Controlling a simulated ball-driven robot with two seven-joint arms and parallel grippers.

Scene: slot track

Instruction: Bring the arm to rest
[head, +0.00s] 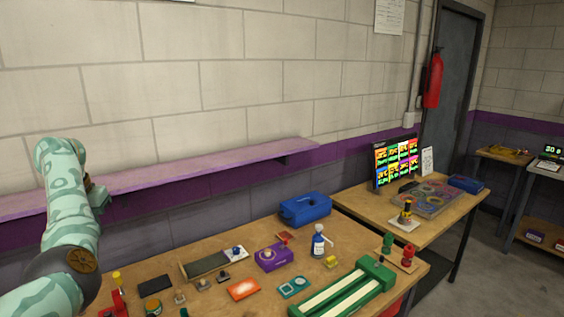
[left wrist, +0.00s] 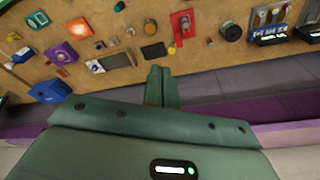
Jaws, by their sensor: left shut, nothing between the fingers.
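My left arm (head: 65,225) is pale teal with darker markings and rises at the left of the head view. My left gripper (head: 98,196) is partly hidden behind the arm there, raised near the purple shelf. In the left wrist view its two green fingers (left wrist: 160,86) are together, with nothing between them. They are apart from the objects on the wooden bench. My right gripper is in neither view.
The wooden bench (head: 225,262) holds a green slot track (head: 348,292), a blue toolbox (head: 305,209), a purple box (head: 273,256), a spray bottle (head: 318,243) and several small parts. A purple shelf (head: 215,170) runs along the wall behind. A second table (head: 350,205) stands right.

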